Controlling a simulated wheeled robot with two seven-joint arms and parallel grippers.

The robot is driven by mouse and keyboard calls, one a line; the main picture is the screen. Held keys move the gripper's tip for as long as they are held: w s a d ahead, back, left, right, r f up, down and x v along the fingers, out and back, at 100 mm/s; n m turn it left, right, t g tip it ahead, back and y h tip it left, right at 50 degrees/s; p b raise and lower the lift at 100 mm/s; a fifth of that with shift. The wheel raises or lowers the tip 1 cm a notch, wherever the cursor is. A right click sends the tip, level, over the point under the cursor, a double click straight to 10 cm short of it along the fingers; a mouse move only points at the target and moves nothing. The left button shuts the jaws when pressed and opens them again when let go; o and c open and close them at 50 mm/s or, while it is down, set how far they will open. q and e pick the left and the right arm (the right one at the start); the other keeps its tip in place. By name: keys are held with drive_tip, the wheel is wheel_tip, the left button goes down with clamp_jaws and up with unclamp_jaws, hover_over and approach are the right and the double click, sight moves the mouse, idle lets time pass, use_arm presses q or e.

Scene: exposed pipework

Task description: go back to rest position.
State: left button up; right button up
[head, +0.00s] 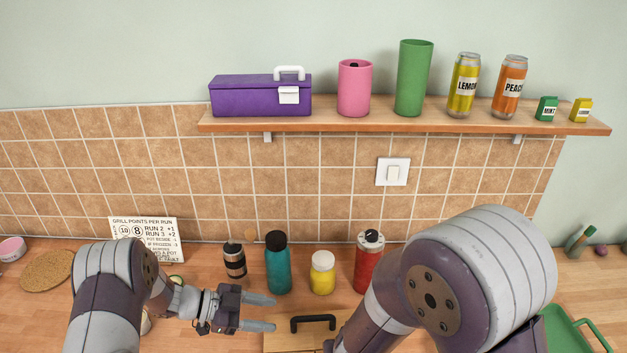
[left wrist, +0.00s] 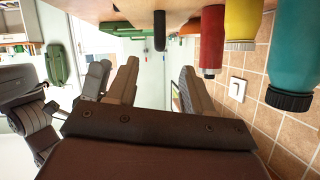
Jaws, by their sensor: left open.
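My left gripper (head: 275,313) is open, with its two fingers apart and nothing between them. It is over the counter, in front of the teal bottle (head: 278,265) and just left of a dark handle (head: 313,322). The left wrist view shows its spread fingers (left wrist: 158,78) with an empty gap. My right arm is bent across the lower right of the head view, its large joint nearest the camera. The right gripper is hidden below the picture edge.
A black-banded bottle (head: 234,262), yellow jar (head: 322,273) and red bottle (head: 368,262) stand behind the handle. A green tray (head: 572,330) is at the right. A wooden shelf (head: 330,126) above holds a purple toolbox (head: 250,97), cups and cans.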

use_arm(q)
drive_tip(key=w+a+f+n+t+y, duration=0.3)
drive_tip(key=w+a+n+t+y, duration=0.2)
drive_tip(key=a, duration=0.4)
use_arm(e)
drive_tip(key=s+a+g+y, duration=0.1)
drive_tip(key=s+g+y, duration=0.15)
drive_tip(key=s, duration=0.25)
use_arm(q)
drive_tip(key=s+a+n+g+y, duration=0.2)
drive_tip(key=s+a+n+y, duration=0.4)
drive_tip(key=a+n+y, duration=0.25)
drive_tip(key=s+d+r+n+g, duration=0.1)
drive_tip(key=s+d+r, duration=0.3)
drive_tip(key=s, duration=0.4)
drive_tip(key=s+d+r+n+g, duration=0.2)
drive_tip(key=s+d+r+n, duration=0.2)
drive_tip(key=s, duration=0.5)
drive_tip(key=shift+s+d+r+b, duration=0.15)
drive_tip(key=shift+d+r+b, duration=0.2)
drive_tip(key=shift+d+r, duration=0.55)
use_arm(e)
drive_tip(key=s+d+r+h, duration=0.1)
drive_tip(key=d+r, duration=0.1)
drive_tip(key=d, duration=0.4)
drive_tip(key=s+d+r+h, duration=0.1)
drive_tip(key=d+r, duration=0.2)
drive_tip(key=d, duration=0.4)
drive_tip(key=shift+g+h, duration=0.35)
